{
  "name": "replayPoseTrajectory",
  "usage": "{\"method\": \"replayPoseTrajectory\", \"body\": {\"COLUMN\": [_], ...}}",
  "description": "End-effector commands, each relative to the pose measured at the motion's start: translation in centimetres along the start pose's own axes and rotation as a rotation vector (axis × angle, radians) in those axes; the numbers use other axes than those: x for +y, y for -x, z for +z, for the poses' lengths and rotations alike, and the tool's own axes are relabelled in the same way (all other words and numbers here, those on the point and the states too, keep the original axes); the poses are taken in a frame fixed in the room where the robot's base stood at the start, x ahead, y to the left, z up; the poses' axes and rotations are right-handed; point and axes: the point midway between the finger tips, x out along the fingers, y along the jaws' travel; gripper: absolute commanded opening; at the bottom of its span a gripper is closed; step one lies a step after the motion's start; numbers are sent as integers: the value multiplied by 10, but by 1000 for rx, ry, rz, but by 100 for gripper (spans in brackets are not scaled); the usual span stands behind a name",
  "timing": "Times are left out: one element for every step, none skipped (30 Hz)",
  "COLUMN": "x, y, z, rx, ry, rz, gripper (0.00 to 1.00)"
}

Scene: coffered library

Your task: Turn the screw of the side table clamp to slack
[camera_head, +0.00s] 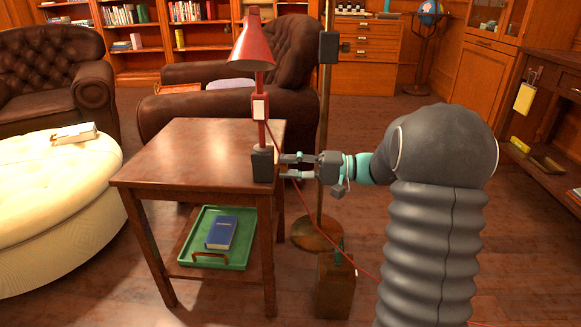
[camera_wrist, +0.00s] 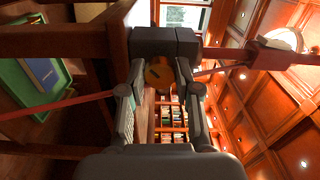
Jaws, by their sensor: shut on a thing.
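The side table (camera_head: 180,155) stands at the centre left in the head view. The dark clamp (camera_head: 263,166) sits on its right edge and carries a red lamp (camera_head: 254,45). In the wrist view the grey clamp body (camera_wrist: 165,42) is at the top centre. Its orange-brass screw knob (camera_wrist: 158,72) lies between my two fingers. My gripper (camera_head: 283,167) reaches the clamp from the right, roughly level. It is shut on the screw knob, as the wrist view also shows (camera_wrist: 160,82). The knob is hidden in the head view.
A brass floor pole (camera_head: 322,110) stands close behind my gripper. A thin red cord (camera_head: 325,228) runs down below it to the right. A box (camera_head: 335,287) stands on the floor. A green tray (camera_head: 245,245) with a blue book (camera_head: 221,232) lies on the table's lower shelf.

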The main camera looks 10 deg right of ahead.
Motion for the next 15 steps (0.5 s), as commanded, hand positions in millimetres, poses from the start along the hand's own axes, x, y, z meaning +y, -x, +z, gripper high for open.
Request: {"method": "replayPoseTrajectory", "body": {"x": [0, 0, 0, 0, 0, 1, 1, 1, 1, 1, 1, 1, 1, 1, 1], "y": [0, 0, 0, 0, 0, 0, 0, 0, 0, 0, 0, 0, 0, 0, 0], "z": [0, 0, 0, 0, 0, 0, 0, 0, 0, 0, 0, 0, 0, 0, 0], "rx": [-1, -1, -1, -1, -1, -1, -1, -1, -1, -1, -1, -1, -1, -1, -1], "ry": [41, 70, 107, 136, 165, 202, 231, 259, 297, 325, 354, 390, 418, 445, 479], "rz": [1, 1, 1, 1, 1, 1, 1, 1, 0, 0, 0, 0, 0, 0, 0], "gripper": [0, 0, 0, 0, 0, 0, 0, 0, 0, 0, 0, 0, 0, 0, 0]}}
